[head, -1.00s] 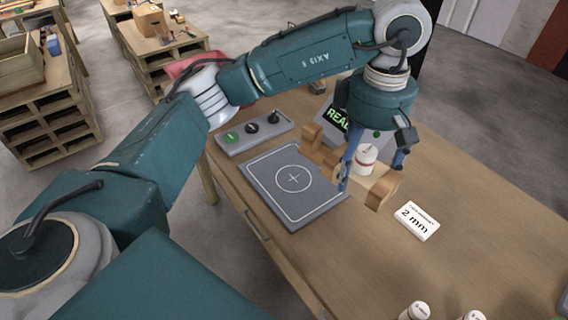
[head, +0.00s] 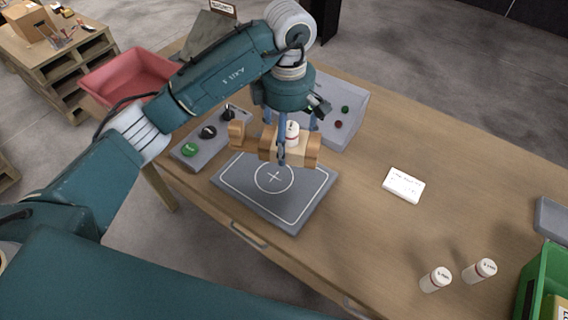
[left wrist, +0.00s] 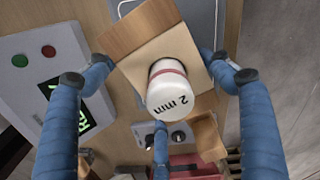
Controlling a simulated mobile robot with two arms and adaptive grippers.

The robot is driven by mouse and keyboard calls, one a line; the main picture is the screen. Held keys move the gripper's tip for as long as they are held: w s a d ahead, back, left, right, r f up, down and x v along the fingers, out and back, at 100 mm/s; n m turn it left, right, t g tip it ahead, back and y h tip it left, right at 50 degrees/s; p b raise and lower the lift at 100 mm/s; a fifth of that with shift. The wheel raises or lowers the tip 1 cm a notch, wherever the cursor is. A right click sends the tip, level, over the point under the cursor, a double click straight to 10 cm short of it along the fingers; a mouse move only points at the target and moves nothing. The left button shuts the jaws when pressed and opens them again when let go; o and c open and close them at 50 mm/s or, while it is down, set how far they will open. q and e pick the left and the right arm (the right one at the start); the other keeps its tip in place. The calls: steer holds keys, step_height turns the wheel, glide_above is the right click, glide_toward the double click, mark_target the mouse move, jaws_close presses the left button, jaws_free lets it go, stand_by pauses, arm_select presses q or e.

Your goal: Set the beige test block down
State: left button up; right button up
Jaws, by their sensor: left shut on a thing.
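The beige test block (head: 288,147) is held in my left gripper (head: 288,140), with blue fingers on both sides of it. It has brown wooden end pieces, and a white cylinder (head: 292,134) sits at its middle. In the left wrist view the block (left wrist: 172,62) lies between the fingers, and the cylinder (left wrist: 169,90) reads "2 mm". The block appears over the far edge of a grey plate (head: 237,184) marked with a circle and cross. I cannot tell whether it touches the plate. My right gripper is out of view.
A switch box (head: 206,140) stands left of the plate, and a grey display console (head: 345,118) behind the gripper. A white card (head: 403,185) and two white cylinders (head: 436,279) are at the right. A green crate (head: 545,275) stands far right. The wooden table between is clear.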

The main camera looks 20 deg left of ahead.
arm_select(q)
steer(key=p, duration=0.2)
glide_above(286, 174)
step_height(286, 174, down, 6)
steer(key=shift+f, duration=0.8)
step_height(286, 174, down, 3)
steer(key=shift+f+p, duration=0.2)
steer(key=shift+p, duration=0.25)
steer(key=shift+f, duration=0.15)
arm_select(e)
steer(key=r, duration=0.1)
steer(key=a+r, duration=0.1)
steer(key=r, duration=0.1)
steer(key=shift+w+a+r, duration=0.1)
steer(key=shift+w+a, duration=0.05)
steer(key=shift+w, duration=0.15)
arm_select(q)
steer(key=shift+f, duration=0.1)
steer(key=o, duration=2)
